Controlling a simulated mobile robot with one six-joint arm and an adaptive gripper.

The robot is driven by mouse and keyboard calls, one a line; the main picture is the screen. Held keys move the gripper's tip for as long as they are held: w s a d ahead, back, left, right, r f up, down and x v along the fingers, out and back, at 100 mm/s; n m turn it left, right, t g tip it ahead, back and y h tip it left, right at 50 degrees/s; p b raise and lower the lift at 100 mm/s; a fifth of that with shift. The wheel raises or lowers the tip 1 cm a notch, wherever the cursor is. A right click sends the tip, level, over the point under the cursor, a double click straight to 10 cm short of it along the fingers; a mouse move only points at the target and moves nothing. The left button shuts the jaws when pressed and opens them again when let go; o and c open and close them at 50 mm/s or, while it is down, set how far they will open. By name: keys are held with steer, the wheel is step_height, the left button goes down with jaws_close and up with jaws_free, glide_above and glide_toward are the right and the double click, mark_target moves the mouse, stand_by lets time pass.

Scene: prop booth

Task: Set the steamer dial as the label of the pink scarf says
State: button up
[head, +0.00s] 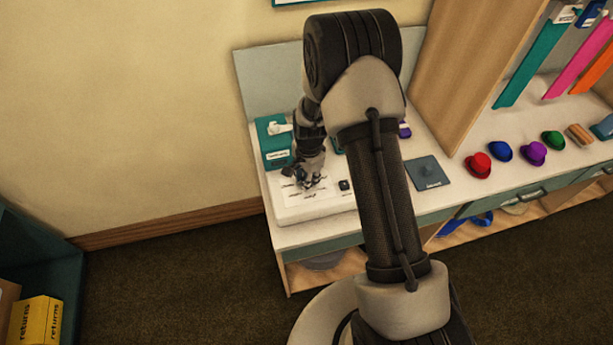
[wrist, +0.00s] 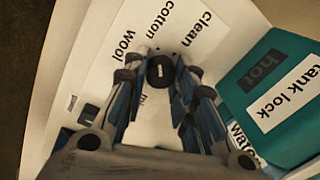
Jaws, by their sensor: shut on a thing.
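The steamer has a white base (head: 288,213) with a printed panel and a teal tank (head: 269,128) at its back left. In the wrist view, the round black dial (wrist: 160,72) with a small white mark sits between my fingertips. My gripper (head: 308,181) is shut on it. The panel words "wool", "cotton" and "clean" fan out around the dial; a further word is partly hidden by my fingers. I cannot tell surely which word the mark faces. The pink scarf (head: 573,62) hangs at the upper right in the head view; its label is not readable.
In the wrist view the teal tank (wrist: 236,84) reads "hot" and "tank lock", close to my right finger. A small black switch (wrist: 88,112) is on the base. Several hats, such as the red one (head: 478,165), and a grey-blue pad (head: 428,173) lie on the counter.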

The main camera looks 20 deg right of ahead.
stand_by(0.4)
steer(key=o, duration=1.1)
steer(key=shift+r, duration=0.1)
steer(key=r, duration=1.1)
steer(key=shift+s+d+r, duration=0.15)
steer(key=shift+s+r, duration=0.2)
steer(key=shift+r, duration=0.05)
steer(key=s+r+n+t+b, duration=0.1)
steer(key=s+r+n, duration=0.2)
steer(key=s+r, duration=0.4)
steer(key=s+r+n+t+b, duration=0.15)
steer(key=s+r+n, duration=0.3)
steer(key=r, duration=0.55)
steer(key=s+n, duration=0.2)
steer(key=s, duration=0.3)
steer(key=s+r+n+t+b, duration=0.1)
steer(key=s+n, duration=0.1)
steer(key=s, duration=0.3)
steer(key=s+r+n+b, duration=0.1)
steer(key=s+n, duration=0.1)
steer(key=s, duration=0.3)
steer(key=shift+s, duration=0.15)
